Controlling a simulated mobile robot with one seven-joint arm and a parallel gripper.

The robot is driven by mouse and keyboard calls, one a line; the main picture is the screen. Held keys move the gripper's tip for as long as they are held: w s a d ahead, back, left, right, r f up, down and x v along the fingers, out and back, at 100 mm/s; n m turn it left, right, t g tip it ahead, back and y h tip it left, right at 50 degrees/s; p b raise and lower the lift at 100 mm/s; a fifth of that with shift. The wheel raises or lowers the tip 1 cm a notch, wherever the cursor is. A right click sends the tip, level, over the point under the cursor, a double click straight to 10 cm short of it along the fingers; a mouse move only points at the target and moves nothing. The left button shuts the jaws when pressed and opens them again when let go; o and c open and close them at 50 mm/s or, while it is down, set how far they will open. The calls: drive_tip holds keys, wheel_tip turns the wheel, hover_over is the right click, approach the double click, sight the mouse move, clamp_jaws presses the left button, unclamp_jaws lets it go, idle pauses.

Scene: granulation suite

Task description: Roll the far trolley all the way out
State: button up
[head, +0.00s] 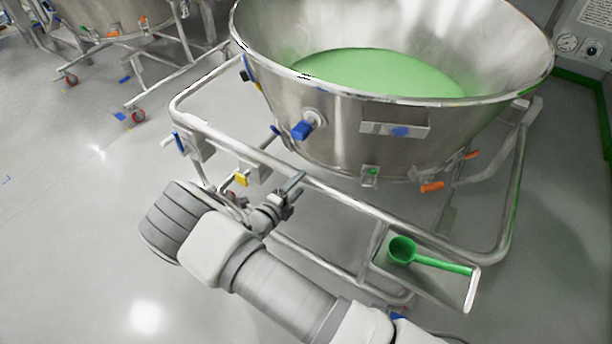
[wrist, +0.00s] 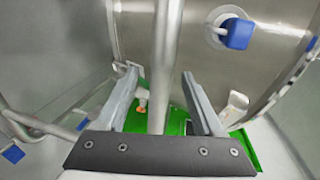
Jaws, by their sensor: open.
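The nearer trolley is a steel tube frame (head: 385,212) carrying a wide steel bowl (head: 345,125) of green material (head: 385,72). Another steel trolley (head: 165,80) with a bowl stands farther off at the upper left of the head view, partly cut off. My gripper (head: 291,193) is at the nearer trolley's front top rail. In the wrist view my gripper (wrist: 160,75) is open, and a steel bar (wrist: 162,50) runs between its two fingers, with gaps on both sides. The head view does not show the fingers' fit clearly.
A green scoop (head: 402,250) lies in a small tray (head: 455,292) on the nearer trolley's front right. Orange and blue handles stick out from the bowl and frame. Wall gauges (head: 567,43) are at the upper right. Open grey floor (head: 70,200) lies to the left.

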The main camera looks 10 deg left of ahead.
drive_tip(key=v, duration=1.1)
drive_tip(key=shift+s+p, duration=0.35)
drive_tip(key=shift+p, duration=0.1)
drive_tip(key=shift+a, duration=0.1)
drive_tip(key=w+d+r+m+g+h+p, duration=0.3)
drive_tip(key=d+r+m+g, duration=0.8)
drive_tip(key=d+r+m, duration=1.2)
drive_tip(key=s+d+r+m+t+y+p, duration=0.1)
drive_tip(key=s+d+r+m+y, duration=0.3)
drive_tip(key=s+r+m, duration=0.4)
drive_tip(key=s+d+r+m+y+p, duration=0.3)
drive_tip(key=s+r+m, duration=0.6)
drive_tip(key=m, duration=1)
drive_tip(key=shift+d+r+t+y+p, duration=0.4)
drive_tip(key=shift+d+r+y, duration=0.3)
drive_tip(key=shift+d+r, duration=0.95)
